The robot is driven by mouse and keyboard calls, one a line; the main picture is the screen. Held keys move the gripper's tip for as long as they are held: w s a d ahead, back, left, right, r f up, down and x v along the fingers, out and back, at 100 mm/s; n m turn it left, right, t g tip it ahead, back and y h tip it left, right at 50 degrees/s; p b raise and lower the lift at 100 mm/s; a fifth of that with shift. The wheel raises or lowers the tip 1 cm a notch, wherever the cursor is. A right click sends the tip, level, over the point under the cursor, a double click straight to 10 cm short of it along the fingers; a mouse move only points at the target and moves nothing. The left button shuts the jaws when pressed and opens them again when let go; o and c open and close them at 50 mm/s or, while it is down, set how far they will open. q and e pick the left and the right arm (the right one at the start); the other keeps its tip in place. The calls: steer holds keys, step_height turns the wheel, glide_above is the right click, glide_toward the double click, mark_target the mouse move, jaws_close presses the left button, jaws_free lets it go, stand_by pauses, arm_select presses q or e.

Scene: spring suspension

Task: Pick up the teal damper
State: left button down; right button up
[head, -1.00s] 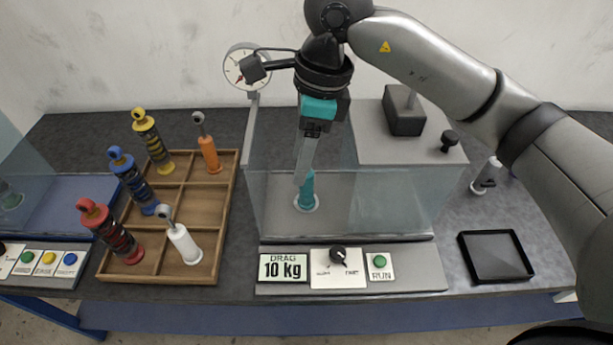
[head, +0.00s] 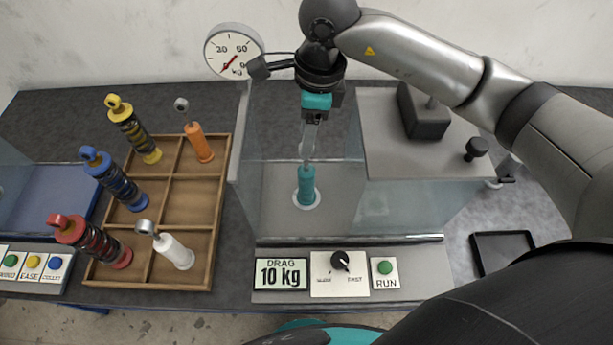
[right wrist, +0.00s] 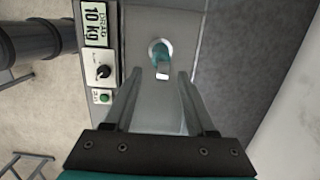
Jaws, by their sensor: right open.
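The teal damper (head: 306,184) stands upright on a round pale seat in the clear-walled tank (head: 348,205). It also shows in the right wrist view (right wrist: 161,54), with its pale rod end toward the camera. My right gripper (head: 309,152) points down into the tank from above, over the damper. In the right wrist view its two fingers (right wrist: 160,76) are spread apart, with the rod end in the gap between their tips. I cannot tell whether a finger touches it. The fingers partly hide the damper's top in the head view. My left gripper is not in view.
A wooden tray (head: 220,205) with several coloured dampers stands left of the tank. A dial gauge (head: 233,50) is at its back left corner. A panel with a "DRAG 10 kg" display (head: 281,273), knob and green button runs along its front. A black tray (head: 503,252) lies at right.

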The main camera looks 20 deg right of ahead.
mark_target(306, 174)
steer(key=shift+a+f, duration=0.1)
steer(key=shift+f, duration=1)
steer(key=f+p, duration=0.1)
steer(key=f, duration=0.3)
steer(key=shift+w+f, duration=0.2)
steer(key=shift+f, duration=0.3)
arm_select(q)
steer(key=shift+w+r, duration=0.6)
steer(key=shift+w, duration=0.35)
arm_select(e)
steer(key=shift+c, duration=0.2)
steer(key=c, duration=0.3)
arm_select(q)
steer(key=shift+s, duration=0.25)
arm_select(e)
jaws_close()
steer(key=shift+w+r, duration=0.1)
